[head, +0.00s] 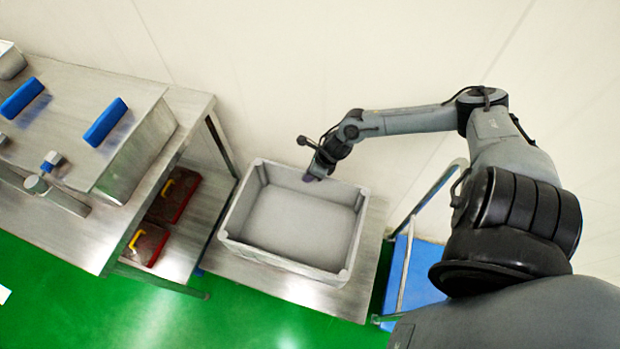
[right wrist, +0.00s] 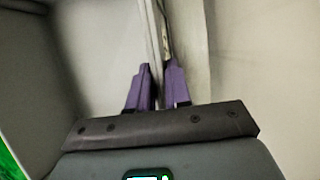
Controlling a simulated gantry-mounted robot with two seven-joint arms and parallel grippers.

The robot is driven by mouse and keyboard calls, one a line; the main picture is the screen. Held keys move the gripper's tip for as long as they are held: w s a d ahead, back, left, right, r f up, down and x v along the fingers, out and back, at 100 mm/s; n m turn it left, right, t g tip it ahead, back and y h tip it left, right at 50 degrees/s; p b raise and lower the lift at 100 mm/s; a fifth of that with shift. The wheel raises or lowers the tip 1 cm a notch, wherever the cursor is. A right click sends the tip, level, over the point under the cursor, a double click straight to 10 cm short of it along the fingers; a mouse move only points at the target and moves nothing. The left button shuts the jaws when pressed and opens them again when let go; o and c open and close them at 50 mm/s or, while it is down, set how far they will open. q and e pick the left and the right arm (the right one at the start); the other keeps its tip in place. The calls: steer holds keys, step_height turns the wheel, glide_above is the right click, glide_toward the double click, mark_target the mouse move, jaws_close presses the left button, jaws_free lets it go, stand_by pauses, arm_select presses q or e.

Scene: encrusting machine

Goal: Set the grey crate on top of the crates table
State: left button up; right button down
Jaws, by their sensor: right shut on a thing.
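The grey crate (head: 280,262) is empty and upright, over the low steel crates table (head: 369,250) in the middle of the head view. Bare steel shows along its front and right sides; I cannot tell whether its bottom touches the tabletop. My right gripper (head: 312,176) is at the crate's far rim, shut on it. In the right wrist view the purple fingers of my right gripper (right wrist: 158,80) stand either side of the rim, with the crate's inside (right wrist: 95,50) to the left. My left gripper is not in view.
A steel workbench (head: 75,235) with a metal box and blue handles (head: 105,122) stands at the left. Red cases with yellow handles (head: 178,195) lie on its lower shelf. A blue cart (head: 420,275) is close at the right. A pale wall is behind.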

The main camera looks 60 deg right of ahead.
steer(key=shift+a+f+b, duration=0.1)
steer(key=shift+f+b, duration=0.2)
steer(key=shift+f, duration=0.95)
steer(key=shift+w, duration=0.1)
steer(key=shift+f, duration=0.15)
steer(key=c, duration=1.1)
jaws_free()
steer(key=shift+o, duration=0.2)
